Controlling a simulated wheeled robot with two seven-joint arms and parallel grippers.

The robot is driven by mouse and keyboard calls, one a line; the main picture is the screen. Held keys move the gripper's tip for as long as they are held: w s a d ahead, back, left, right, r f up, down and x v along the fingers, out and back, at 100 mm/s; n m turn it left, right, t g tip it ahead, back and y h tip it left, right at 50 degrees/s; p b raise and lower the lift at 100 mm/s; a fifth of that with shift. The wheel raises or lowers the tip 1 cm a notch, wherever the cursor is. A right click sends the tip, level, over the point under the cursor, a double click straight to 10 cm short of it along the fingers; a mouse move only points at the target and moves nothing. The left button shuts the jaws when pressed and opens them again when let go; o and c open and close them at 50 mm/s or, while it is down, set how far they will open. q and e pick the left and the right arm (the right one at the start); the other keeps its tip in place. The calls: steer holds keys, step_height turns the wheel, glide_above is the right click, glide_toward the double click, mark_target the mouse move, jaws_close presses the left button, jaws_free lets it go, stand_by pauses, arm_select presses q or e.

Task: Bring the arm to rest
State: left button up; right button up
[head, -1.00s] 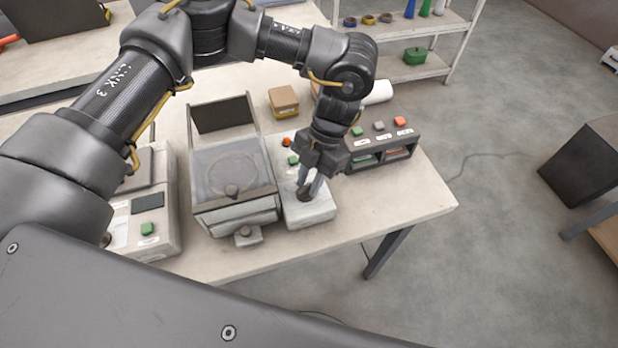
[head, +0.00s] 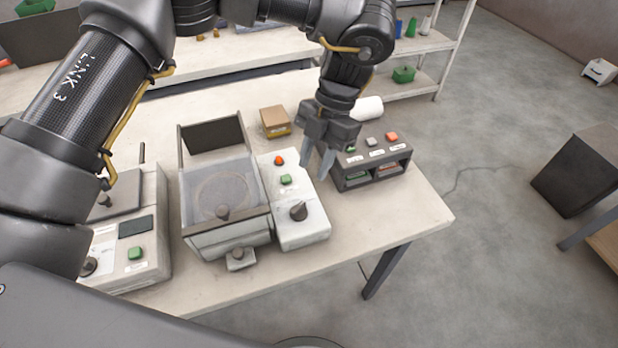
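My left gripper (head: 318,170) hangs fingers-down over the table, above the gap between the white control box (head: 303,231) and the dark button box (head: 371,186). Its two fingers are apart and nothing shows between them. It is clear of the black knob (head: 298,211) on the white control box. That box also has a red button (head: 280,160) and a green button (head: 286,179). My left arm arches across the top of the view. My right gripper is not in view.
A clear-lidded machine (head: 227,241) stands left of the control box, and a scale-like unit (head: 134,252) with a green button stands farther left. A cardboard box (head: 275,122) and white roll (head: 367,108) lie behind. The table's (head: 420,212) right front corner is bare.

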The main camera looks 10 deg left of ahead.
arm_select(q)
steer(key=shift+w+d+r, duration=0.1)
steer(key=shift+r, duration=0.3)
